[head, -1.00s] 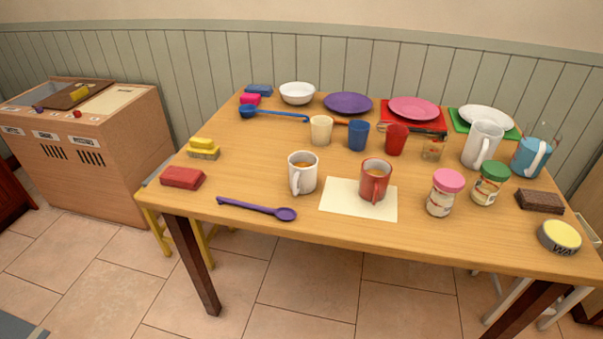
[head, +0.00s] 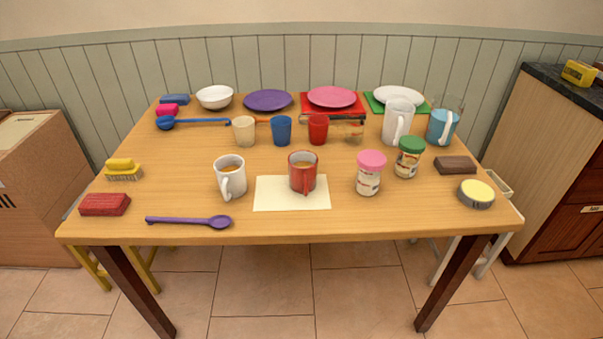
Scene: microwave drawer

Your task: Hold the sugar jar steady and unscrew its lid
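Two lidded jars stand upright on the right half of the wooden table (head: 270,225). One jar (head: 368,182) has a pink lid (head: 371,161) and stands near the front. The other jar (head: 406,166) has a green lid (head: 411,144) and stands just behind it to the right, a small gap apart. Both have pale bodies with labels too small to read, so I cannot tell which is the sugar jar. Both lids sit on their jars. Neither of my grippers is in the head view.
A red mug (head: 302,173) stands on a cream sheet (head: 264,194), left of the pink-lidded jar. A white mug (head: 230,178), purple spoon (head: 190,221), brown block (head: 455,165) and yellow-topped tin (head: 476,194) lie around. Cups, plates and pitchers (head: 397,120) stand behind. The front right table area is clear.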

